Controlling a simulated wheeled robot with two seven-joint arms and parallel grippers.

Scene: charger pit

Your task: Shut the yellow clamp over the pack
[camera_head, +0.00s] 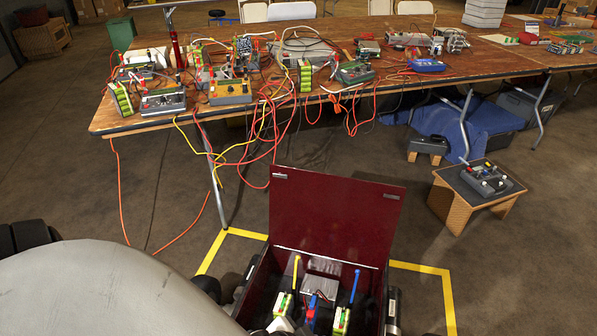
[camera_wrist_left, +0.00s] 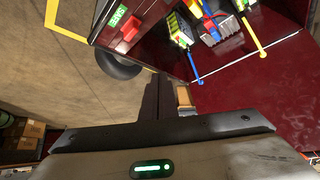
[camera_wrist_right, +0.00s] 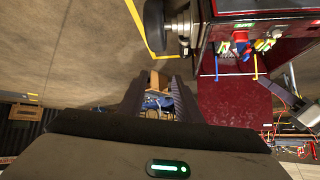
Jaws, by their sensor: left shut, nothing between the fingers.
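The yellow clamp (camera_head: 296,271) stands up, raised, at the left inside an open dark red box (camera_head: 254,297). A green-and-white pack (camera_head: 283,304) sits at its foot. The yellow clamp also shows in the left wrist view (camera_wrist_left: 252,33) and the right wrist view (camera_wrist_right: 254,66). My left gripper (camera_wrist_left: 167,84) is shut and empty, apart from the clamp, its tips nearer the blue clamp (camera_wrist_left: 193,65). My right gripper (camera_wrist_right: 158,84) is open and empty, outside the box. I cannot make out either gripper's fingers in the head view.
The blue clamp (camera_head: 355,287) also stands up, beside a second pack (camera_head: 341,320). The raised lid (camera_head: 335,215) stands at the box's far side. A red switch (camera_wrist_left: 131,28) is on the box's outside. Yellow floor tape (camera_head: 420,268) surrounds it. A cluttered bench (camera_head: 130,124) is behind.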

